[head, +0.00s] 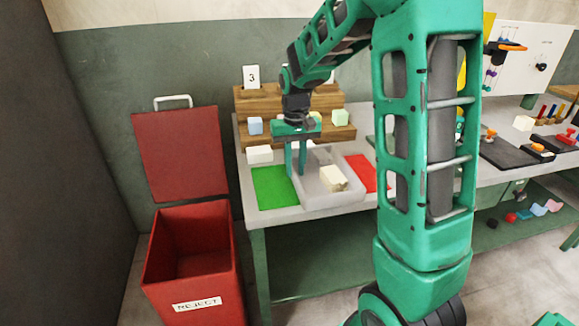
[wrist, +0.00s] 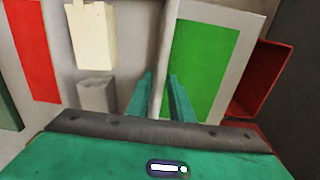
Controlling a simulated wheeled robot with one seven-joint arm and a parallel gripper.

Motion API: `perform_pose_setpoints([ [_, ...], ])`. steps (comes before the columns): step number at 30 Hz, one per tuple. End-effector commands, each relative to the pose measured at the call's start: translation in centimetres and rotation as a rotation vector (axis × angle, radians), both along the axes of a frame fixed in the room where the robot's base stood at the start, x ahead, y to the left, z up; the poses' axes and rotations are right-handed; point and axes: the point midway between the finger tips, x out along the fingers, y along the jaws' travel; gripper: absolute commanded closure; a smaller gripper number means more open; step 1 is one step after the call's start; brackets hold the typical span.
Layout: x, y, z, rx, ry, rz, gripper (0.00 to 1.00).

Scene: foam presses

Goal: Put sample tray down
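The sample tray (head: 335,203) is a translucent pale grey box on the bench, between the green mat (head: 272,186) and the red mat (head: 361,172). It holds a cream block (head: 333,178) and a grey block (head: 322,155). In the wrist view, the cream block (wrist: 93,38) and grey block (wrist: 97,93) lie left of the tray's wall (wrist: 161,55). My gripper (head: 296,174) points down at the tray's left wall. Its fingers (wrist: 160,77) stand on either side of that wall, apart from each other, with a small gap showing.
A red reject bin (head: 190,250) with a raised lid stands left of the bench. A wooden stepped rack (head: 290,101) with coloured blocks is behind the tray. A white block (head: 259,154) lies behind the green mat. My arm hides part of the bench to the right.

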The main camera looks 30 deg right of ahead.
Motion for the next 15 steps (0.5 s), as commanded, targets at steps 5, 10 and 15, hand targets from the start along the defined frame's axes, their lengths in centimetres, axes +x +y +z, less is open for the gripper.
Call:
perform_pose_setpoints([
  [5,0.0,0.1,0.0,0.0,0.0,0.001,0.7],
  [10,0.0,0.1,0.1,0.0,0.0,0.001,0.7],
  [15,0.1,0.1,1.4,-0.001,-0.002,0.001,0.7],
])
